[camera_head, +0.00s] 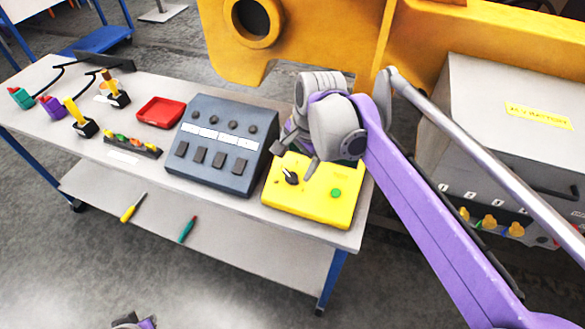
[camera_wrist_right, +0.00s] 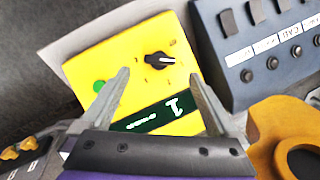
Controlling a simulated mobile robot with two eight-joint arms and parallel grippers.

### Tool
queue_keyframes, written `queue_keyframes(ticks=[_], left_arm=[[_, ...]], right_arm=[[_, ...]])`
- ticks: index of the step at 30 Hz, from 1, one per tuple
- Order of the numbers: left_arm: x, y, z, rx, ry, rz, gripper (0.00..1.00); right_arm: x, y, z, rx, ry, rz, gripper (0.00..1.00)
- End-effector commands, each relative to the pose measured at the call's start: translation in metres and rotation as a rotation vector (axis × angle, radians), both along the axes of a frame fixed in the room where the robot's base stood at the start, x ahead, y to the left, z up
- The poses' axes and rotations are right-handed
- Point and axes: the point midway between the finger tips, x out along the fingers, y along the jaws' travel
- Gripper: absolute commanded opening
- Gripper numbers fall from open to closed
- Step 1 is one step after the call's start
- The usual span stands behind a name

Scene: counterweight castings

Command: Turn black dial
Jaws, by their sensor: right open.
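The black dial (camera_head: 290,176) is on the top face of a yellow box (camera_head: 310,208) at the right end of the table. In the right wrist view the dial (camera_wrist_right: 160,59) has a white pointer line aimed about right, with small marks around it. My right gripper (camera_head: 296,157) is open above the box, at the dial's far side in the head view. In the wrist view its two fingers (camera_wrist_right: 160,76) stand apart on either side of the dial, and nothing is between them. A small part of what looks like my left gripper (camera_head: 133,322) shows at the bottom edge.
A green button (camera_head: 336,193) is beside the dial. A dark blue switch panel (camera_head: 222,143) stands close left of the box. A red tray (camera_head: 161,112) and several levers are farther left. A grey cabinet (camera_head: 500,130) and yellow machine (camera_head: 330,45) stand behind.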

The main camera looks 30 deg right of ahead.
Motion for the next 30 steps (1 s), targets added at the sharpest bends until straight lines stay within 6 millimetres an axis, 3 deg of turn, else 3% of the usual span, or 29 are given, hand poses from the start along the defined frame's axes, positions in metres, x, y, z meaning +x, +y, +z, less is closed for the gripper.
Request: queue_keyframes(ticks=[3,10,26,30], left_arm=[[0.001,0.000,0.002,0.000,-0.001,0.000,0.00],[0.001,0.000,0.003,0.000,-0.002,0.000,0.00],[0.001,0.000,0.003,0.000,-0.002,0.000,0.00],[0.001,0.000,0.003,0.000,-0.002,0.000,0.00]], right_arm=[[-0.005,-0.001,0.021,0.000,0.000,-0.001,0.95],[-0.010,-0.002,0.038,0.000,0.000,-0.002,0.95],[-0.011,-0.001,0.037,-0.003,-0.002,0.008,0.95],[-0.027,0.013,0.016,-0.061,-0.040,0.181,0.95]])
